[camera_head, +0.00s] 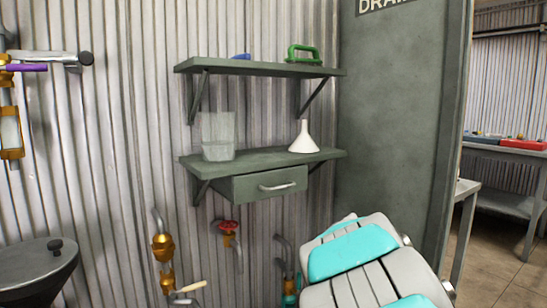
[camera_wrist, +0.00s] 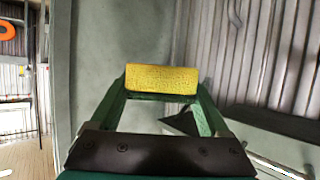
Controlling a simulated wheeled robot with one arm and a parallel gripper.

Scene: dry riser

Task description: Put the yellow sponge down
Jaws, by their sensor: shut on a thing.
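The yellow sponge (camera_wrist: 162,76) shows in the wrist view as a rough-surfaced block. It sits between the tips of the two green fingers of my gripper (camera_wrist: 162,92), which is shut on it. The sponge appears held in the air, with a dark shelf edge beyond and below it to the right. In the head view my grey and teal arm fills the lower right, and neither the gripper nor the sponge can be seen there.
A lower shelf (camera_head: 262,158) holds a clear container (camera_head: 218,137) and a white funnel (camera_head: 304,138), with a gap between them. The upper shelf (camera_head: 262,69) holds a green-handled item (camera_head: 304,54) and a blue item (camera_head: 241,56). Pipes with a red valve (camera_head: 228,227) are below.

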